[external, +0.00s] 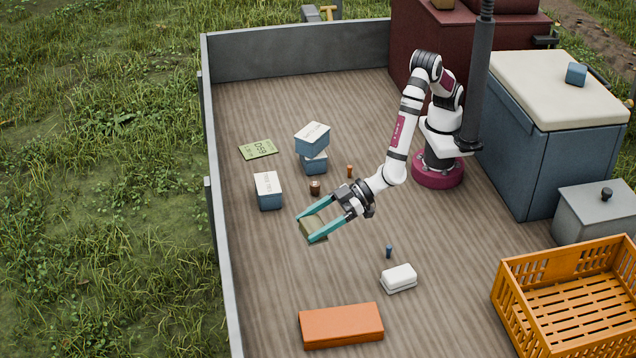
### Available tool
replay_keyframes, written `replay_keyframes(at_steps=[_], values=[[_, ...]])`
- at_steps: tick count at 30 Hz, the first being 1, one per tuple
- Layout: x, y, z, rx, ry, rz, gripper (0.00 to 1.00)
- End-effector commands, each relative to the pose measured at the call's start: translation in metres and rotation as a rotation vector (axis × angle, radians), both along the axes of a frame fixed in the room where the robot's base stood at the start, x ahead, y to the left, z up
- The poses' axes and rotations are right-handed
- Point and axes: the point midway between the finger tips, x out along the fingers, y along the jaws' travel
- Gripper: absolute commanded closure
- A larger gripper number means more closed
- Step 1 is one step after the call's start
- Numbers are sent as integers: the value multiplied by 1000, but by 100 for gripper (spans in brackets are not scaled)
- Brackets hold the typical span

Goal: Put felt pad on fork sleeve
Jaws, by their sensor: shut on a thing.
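My gripper (305,229) has long teal fingers and is shut on an olive-tan block (314,229), probably the felt pad, above the middle of the wooden deck. The fingers cover its sides. A long, flat orange block (341,327), likely the fork sleeve, lies on the deck at the front, below and right of my gripper in the picture. Its top is bare, and the held block is well apart from it. No label confirms either name.
Blue boxes with white lids (268,190) and a stacked pair (312,140) stand left of my arm, near a green card (258,149). An orange crate (503,291) stands front right.

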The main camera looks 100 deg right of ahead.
Motion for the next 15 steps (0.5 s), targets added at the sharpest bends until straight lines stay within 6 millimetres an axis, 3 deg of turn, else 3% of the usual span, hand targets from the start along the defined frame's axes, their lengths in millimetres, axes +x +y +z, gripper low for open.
replay_keyframes(at_steps=[3, 8, 15], values=[[-26, 40, 10, -1, -2, 115, 74], [-45, 67, 10, -6, -1, 184, 74], [-73, 133, -33, -5, -2, 187, 74]])
